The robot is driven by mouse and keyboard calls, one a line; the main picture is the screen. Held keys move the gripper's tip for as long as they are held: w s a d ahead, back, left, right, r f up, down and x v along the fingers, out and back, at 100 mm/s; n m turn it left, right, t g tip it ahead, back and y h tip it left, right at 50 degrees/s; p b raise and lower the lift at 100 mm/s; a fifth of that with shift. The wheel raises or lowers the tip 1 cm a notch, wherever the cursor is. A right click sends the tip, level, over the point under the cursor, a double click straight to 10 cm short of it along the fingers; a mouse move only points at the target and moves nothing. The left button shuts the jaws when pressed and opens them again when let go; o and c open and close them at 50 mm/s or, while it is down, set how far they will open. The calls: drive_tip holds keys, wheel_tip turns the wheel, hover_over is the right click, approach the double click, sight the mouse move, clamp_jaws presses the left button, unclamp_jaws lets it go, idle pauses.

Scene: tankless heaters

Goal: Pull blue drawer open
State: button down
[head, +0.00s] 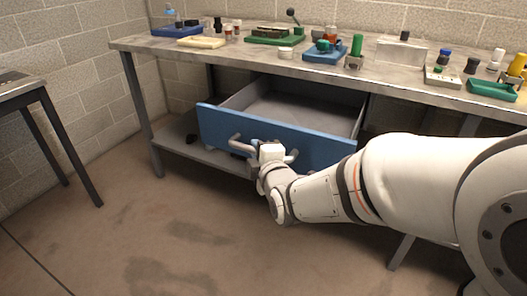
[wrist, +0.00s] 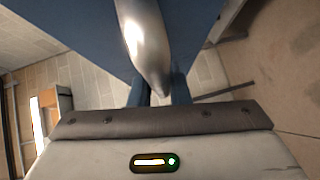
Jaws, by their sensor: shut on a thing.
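The blue drawer (head: 325,148) under the workbench stands pulled out, with its empty grey inside showing in the head view. A curved grey handle (head: 236,143) runs along its front. My gripper (head: 268,146) is at the middle of the handle and shut on it. In the wrist view the handle (wrist: 146,50) passes between the fingers of my gripper (wrist: 158,92), with the blue drawer front (wrist: 75,25) close behind. The fingertips are partly hidden by the wrist in the head view.
The workbench (head: 330,72) carries several small items, including a green cylinder (head: 356,45), blue trays and a green tray (head: 492,90). A lower shelf (head: 190,150) lies below the drawer. Another table (head: 20,88) stands at the left. The floor in front is clear.

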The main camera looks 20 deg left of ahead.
drive_tip(key=c, duration=1.7)
unclamp_jaws()
drive_tip(key=shift+a+r, duration=0.1)
drive_tip(key=shift+a, duration=0.1)
drive_tip(key=o, duration=0.3)
drive_tip(key=shift+w+d, duration=0.1)
drive_tip(key=shift+d, duration=0.05)
drive_tip(key=shift+o, duration=0.2)
drive_tip(key=p+v, duration=0.1)
drive_tip(key=v, duration=0.7)
drive_tip(key=shift+p, duration=0.3)
drive_tip(key=shift+w, duration=0.1)
